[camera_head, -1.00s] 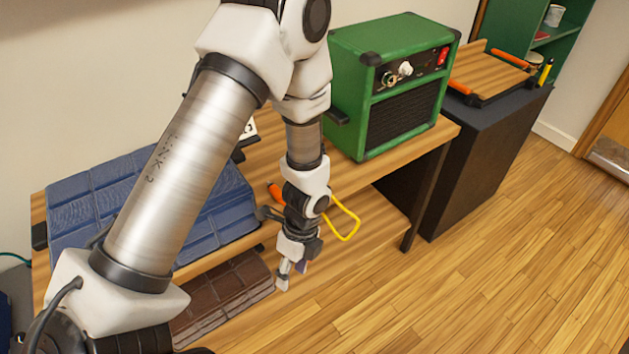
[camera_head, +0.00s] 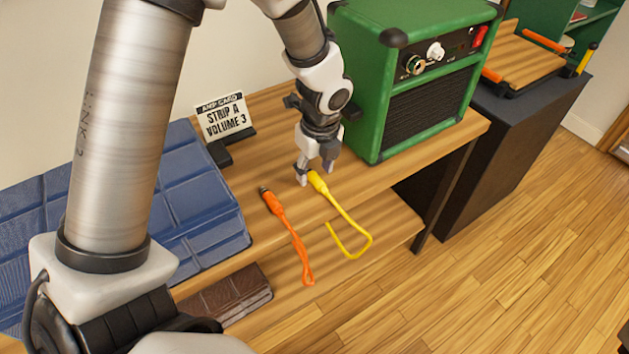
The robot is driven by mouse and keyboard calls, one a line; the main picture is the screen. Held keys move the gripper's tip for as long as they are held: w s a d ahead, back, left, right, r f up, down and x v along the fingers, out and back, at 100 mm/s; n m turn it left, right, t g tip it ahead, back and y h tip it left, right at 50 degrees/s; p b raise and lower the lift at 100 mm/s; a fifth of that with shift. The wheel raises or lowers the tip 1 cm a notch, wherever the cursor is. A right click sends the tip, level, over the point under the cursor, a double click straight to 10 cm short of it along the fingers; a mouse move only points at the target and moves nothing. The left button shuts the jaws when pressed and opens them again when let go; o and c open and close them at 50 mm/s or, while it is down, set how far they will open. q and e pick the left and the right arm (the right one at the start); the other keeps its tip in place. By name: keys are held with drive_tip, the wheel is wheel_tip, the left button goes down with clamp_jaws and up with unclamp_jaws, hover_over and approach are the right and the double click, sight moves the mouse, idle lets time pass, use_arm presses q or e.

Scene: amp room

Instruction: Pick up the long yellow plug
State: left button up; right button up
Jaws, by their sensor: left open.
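The long yellow plug (camera_head: 318,182) lies on the wooden table, and its yellow cable loops over the front edge. My left gripper (camera_head: 315,178) is open and pointed down right at the yellow plug, with its fingertips close to the plug's back end. I cannot tell whether the fingers touch it. Part of the plug's tip is hidden by the gripper. My right gripper is not in view.
An orange plug (camera_head: 273,203) with an orange cable lies just left of the yellow one. A green amp (camera_head: 400,85) stands close on the right. A card sign (camera_head: 224,118) and a blue padded case (camera_head: 190,215) are to the left. A lower shelf (camera_head: 385,220) is below.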

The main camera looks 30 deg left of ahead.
sight(315, 176)
use_arm(q)
drive_tip(key=f, duration=0.3)
drive_tip(key=shift+w+a, duration=0.2)
drive_tip(key=shift+w, duration=0.2)
drive_tip(key=shift+s+d+r, duration=0.1)
drive_tip(key=shift+s+r, duration=0.1)
clamp_jaws()
drive_tip(key=shift+w, duration=0.1)
